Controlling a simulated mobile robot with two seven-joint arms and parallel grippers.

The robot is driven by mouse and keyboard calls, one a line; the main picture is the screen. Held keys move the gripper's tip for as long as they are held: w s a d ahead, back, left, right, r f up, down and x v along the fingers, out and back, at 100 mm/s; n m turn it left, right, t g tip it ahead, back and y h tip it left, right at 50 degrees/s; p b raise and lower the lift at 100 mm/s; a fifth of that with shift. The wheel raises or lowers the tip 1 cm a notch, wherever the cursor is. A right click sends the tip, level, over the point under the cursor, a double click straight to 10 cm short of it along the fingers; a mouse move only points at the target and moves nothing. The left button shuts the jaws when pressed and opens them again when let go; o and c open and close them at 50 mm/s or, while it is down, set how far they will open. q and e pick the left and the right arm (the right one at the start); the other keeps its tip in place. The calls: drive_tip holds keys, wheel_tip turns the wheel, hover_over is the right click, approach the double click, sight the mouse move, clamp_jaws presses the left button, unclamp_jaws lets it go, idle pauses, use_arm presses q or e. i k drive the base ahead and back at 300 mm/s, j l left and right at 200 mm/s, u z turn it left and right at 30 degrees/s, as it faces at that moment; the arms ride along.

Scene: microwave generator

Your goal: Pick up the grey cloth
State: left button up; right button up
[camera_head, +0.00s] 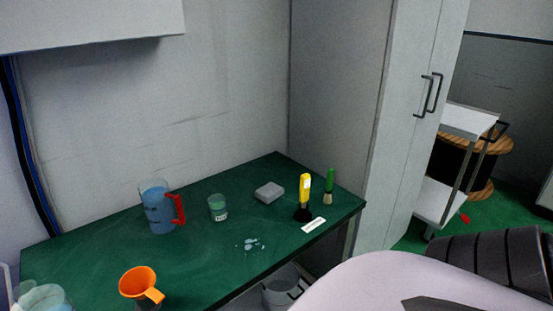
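A small grey block-shaped item (269,192), which looks like the folded grey cloth, lies on the green table (200,270) near its back right part. Nothing touches it. No gripper shows in the head view. Part of my own body shows at the lower right, but no fingertips are visible.
A blue jug with a red handle (160,208), a small glass (218,208), an orange funnel (140,284), a yellow-handled brush (304,195) and a green-handled brush (329,187) stand around it. A white label (314,225) and a small spill (251,244) lie in front. A tall cabinet (400,130) stands right.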

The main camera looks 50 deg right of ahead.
sight(268, 192)
drive_tip(key=l, duration=1)
drive_tip(key=k+l, duration=0.1)
drive_tip(key=l, duration=0.85)
